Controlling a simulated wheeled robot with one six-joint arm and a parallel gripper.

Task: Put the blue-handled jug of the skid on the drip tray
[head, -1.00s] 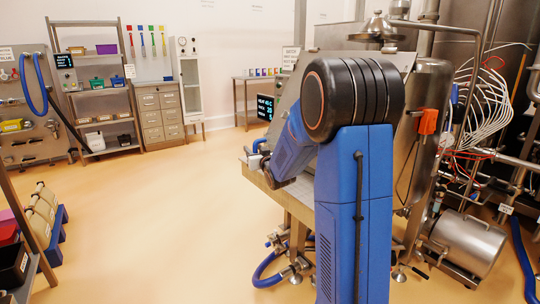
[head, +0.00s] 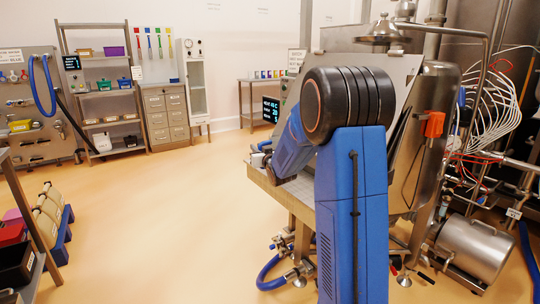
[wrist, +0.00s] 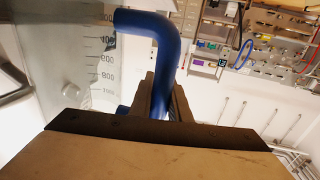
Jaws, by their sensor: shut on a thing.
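The blue-handled jug (wrist: 80,75) is at the left of the wrist view. It is clear, with printed volume marks that appear upside down there. Its thick blue handle (wrist: 165,45) passes between the fingers of my gripper (wrist: 163,98), which is shut on it. The jug's rim and base are not clearly seen. In the head view my blue arm hides the gripper and most of what is in front of it. A small blue and grey item (head: 262,147) shows left of the arm, too small to identify. I cannot make out the drip tray for certain.
A steel bench edge (head: 262,184) lies just beyond my arm, with blue hose and valves (head: 296,272) below it. The middle floor is clear.

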